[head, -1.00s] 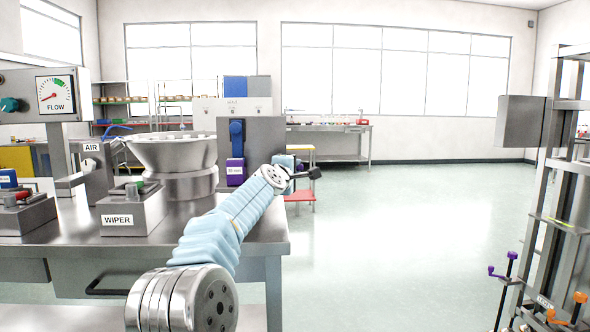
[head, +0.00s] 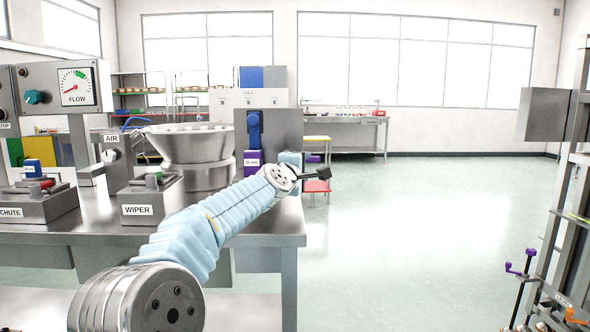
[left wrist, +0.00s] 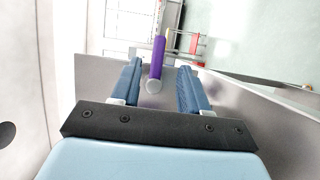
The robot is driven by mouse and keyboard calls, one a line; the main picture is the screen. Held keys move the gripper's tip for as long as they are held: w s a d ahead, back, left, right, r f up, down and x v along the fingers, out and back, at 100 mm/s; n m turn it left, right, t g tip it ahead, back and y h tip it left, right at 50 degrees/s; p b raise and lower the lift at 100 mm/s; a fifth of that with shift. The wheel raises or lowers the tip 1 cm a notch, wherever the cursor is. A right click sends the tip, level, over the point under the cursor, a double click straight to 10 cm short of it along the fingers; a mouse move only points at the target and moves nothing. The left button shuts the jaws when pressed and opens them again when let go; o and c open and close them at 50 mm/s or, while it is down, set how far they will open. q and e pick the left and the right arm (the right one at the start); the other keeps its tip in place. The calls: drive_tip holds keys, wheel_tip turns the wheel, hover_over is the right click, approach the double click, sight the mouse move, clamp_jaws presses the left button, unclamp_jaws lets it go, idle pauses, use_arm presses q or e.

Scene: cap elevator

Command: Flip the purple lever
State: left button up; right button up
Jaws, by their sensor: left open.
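In the left wrist view a purple lever (left wrist: 158,58) with a grey-white round end stands between the two blue fingers of my left gripper (left wrist: 160,72). The fingers are open, with a gap on both sides of the lever. In the head view my left gripper (head: 291,160) is at the right edge of the grey upright panel (head: 283,125), and its fingertips are hidden. A bit of purple (head: 313,159) shows just right of it; I cannot tell if it is the same lever. My right gripper is not in view.
The steel bench (head: 262,228) holds a metal bowl (head: 190,145), a WIPER box (head: 150,198) and a FLOW gauge (head: 78,87). The panel carries a blue lever (head: 253,130) and a purple block (head: 253,162). A metal frame with another purple lever (head: 520,267) stands right. Floor between is clear.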

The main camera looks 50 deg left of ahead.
use_arm(q)
drive_tip(key=v, duration=0.7)
drive_tip(key=shift+p, duration=0.4)
drive_tip(key=shift+s+d, duration=0.1)
drive_tip(key=shift+s, duration=0.05)
